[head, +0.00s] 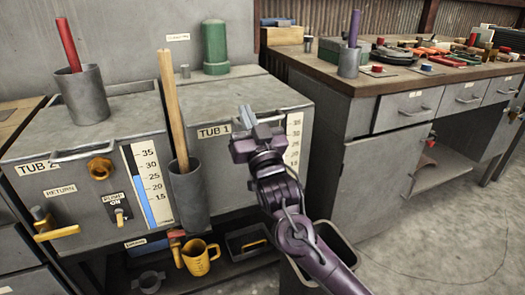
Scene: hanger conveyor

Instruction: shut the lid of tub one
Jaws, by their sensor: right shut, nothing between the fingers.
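Tub one (225,158) is a grey metal box labelled "TUB 1", with a white level scale on its right front. Its grey lid (222,98) lies flat on top and looks down, but I cannot tell if it is fully seated. My right gripper (255,133) is shut and empty, in front of the tub's upper front edge, hiding part of the edge and of the scale. I cannot tell whether it touches the lid. My left gripper is not in view.
Tub two (75,205) stands left, with a grey cup (82,95) on top. Another cup (188,195) with a wooden handle hangs between the tubs. A green canister (214,48) stands behind. A yellow jug (199,257) sits low. A workbench (365,95) stands right; floor before it is clear.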

